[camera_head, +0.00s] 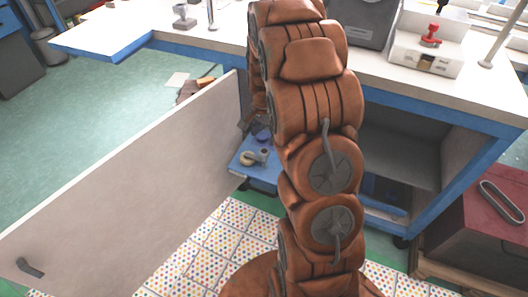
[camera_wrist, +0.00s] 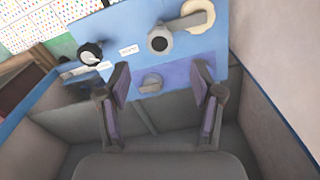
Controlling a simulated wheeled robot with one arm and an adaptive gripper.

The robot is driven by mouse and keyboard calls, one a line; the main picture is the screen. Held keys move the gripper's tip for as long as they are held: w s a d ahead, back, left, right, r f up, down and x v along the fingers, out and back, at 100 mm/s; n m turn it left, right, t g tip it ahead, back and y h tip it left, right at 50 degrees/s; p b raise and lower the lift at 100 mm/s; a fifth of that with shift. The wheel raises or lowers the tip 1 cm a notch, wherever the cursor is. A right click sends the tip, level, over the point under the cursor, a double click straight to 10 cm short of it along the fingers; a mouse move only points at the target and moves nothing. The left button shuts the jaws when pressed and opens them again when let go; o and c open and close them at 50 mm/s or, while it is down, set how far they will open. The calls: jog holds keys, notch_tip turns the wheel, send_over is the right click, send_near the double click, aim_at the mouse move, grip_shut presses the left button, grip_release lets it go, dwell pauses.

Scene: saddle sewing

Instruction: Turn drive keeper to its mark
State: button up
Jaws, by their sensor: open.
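In the wrist view a blue panel (camera_wrist: 115,25) carries several fittings. They are a cream disc with a grey lever (camera_wrist: 197,15), a grey round knob with a dark centre (camera_wrist: 160,38), a black knob with a pale face (camera_wrist: 90,54) and a small grey block (camera_wrist: 150,83) by a purple strip. I cannot tell which is the drive keeper, and no mark is readable. My gripper (camera_wrist: 160,70) is open and empty; the small grey block shows between its fingers, with contact not visible.
Small white labels (camera_wrist: 128,50) sit on the panel. An open white door (camera_head: 130,190) stands left of my arm. The white-topped bench (camera_head: 210,38) with blue edges is above and behind. A red box (camera_head: 485,215) stands at right. Dotted floor tiles (camera_head: 205,250) lie below.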

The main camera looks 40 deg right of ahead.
aim_at(264, 151)
notch_tip(264, 151, down, 7)
jog(key=shift+f, duration=0.2)
dwell(0.3)
grip_shut()
dwell(0.4)
